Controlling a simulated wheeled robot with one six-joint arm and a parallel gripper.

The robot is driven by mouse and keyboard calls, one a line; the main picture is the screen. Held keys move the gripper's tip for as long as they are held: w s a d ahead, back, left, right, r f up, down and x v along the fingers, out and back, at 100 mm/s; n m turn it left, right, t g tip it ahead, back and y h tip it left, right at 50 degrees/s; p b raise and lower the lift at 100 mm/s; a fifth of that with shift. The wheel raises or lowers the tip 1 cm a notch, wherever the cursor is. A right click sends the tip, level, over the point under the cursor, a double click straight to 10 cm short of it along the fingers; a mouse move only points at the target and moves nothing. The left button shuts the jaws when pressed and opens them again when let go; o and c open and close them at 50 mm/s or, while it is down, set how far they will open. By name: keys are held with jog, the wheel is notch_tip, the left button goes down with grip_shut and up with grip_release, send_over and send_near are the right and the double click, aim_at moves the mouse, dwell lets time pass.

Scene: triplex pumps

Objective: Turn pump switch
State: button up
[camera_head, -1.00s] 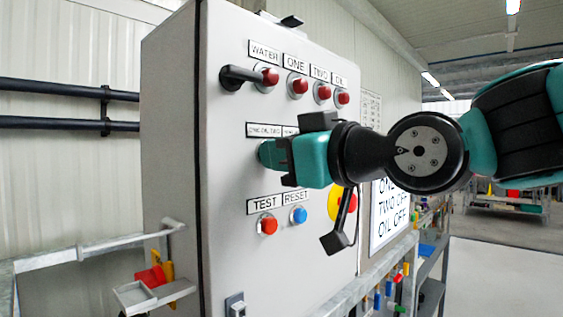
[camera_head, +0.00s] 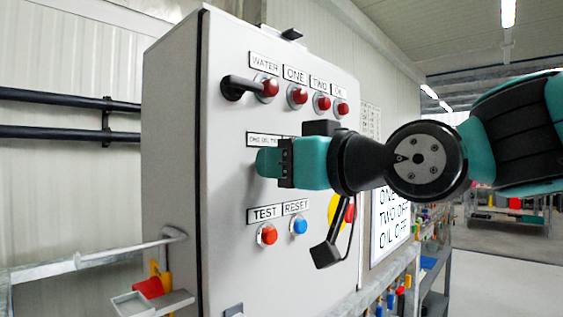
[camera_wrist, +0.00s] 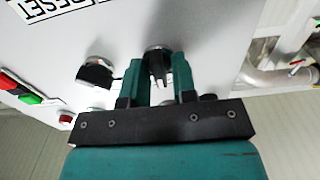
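The grey pump cabinet (camera_head: 225,190) stands upright in the head view, with a pump-switch label (camera_head: 263,140) partly hidden by my arm. My gripper (camera_head: 266,162) points at the panel just below that label and hides the switch there. In the wrist view, a round dark switch knob (camera_wrist: 158,60) with a small grey handle shows between the fingertips of my gripper (camera_wrist: 157,74). The fingers are apart, one on each side of the knob, with a visible gap. I cannot tell whether either finger touches it. A second dark knob (camera_wrist: 97,72) lies left of the fingers.
Below are a red TEST button (camera_head: 267,234) and a blue RESET button (camera_head: 299,226). Metal railing (camera_head: 130,248) runs at the left. Pipework (camera_wrist: 270,80) shows at right in the wrist view.

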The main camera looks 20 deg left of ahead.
jog(key=shift+o, duration=0.7)
jog(key=shift+d, duration=0.1)
jog(key=b+v, duration=0.4)
jog(key=v, duration=1.3)
jog(key=shift+b, duration=0.4)
jog(key=shift+s+d, duration=0.1)
